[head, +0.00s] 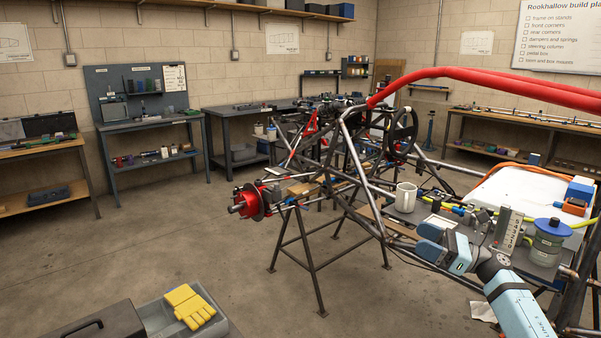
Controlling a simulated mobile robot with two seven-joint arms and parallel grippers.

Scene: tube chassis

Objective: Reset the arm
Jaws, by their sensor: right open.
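My right arm comes in from the lower right, with light blue and dark links. Its gripper (428,243) is open and points left, over the near side of the tube chassis (362,172). I see nothing between its fingers. A pale mug (405,197) stands beyond the gripper, on the board by the chassis, apart from it in the picture. My left gripper and left arm are not in view.
A blue-lidded jar (546,243) and an upright grey numbered block (502,227) stand close to my right arm. A red padded tube (480,78) crosses above. A trestle stand (303,255) holds the chassis.

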